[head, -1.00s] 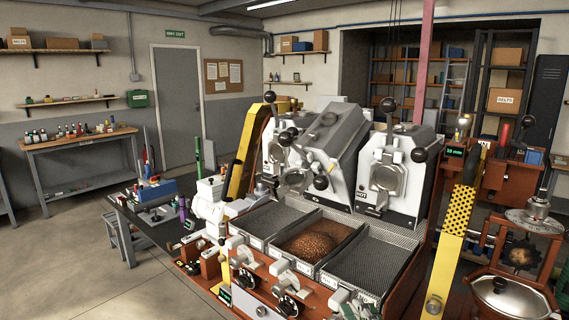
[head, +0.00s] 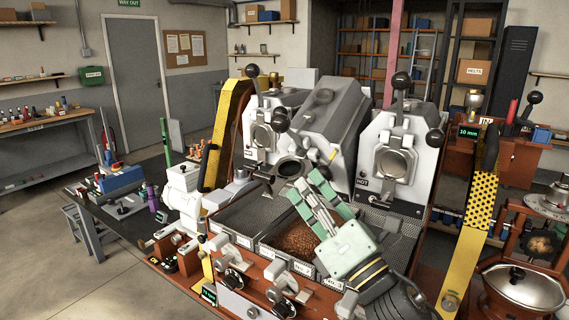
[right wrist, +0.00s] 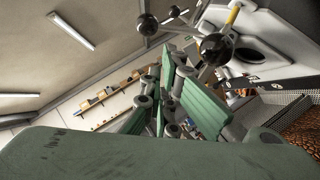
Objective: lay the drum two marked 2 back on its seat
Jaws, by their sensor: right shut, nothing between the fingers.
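My right gripper (head: 307,187), green-padded, reaches in from the lower right. It is shut and empty, its tips just below and right of the mouth in the picture; I cannot tell whether they touch the drum. In the right wrist view its fingers (right wrist: 163,95) point toward ball-ended levers (right wrist: 215,48). My left gripper is not in view.
The left drum (head: 262,135) and right drum (head: 390,160), marked HOT, stand upright close beside. Brown beans (head: 296,240) lie in the middle mesh tray under my gripper. Yellow posts (head: 222,120) flank the roaster. A round lidded pan (head: 520,288) stands at the lower right.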

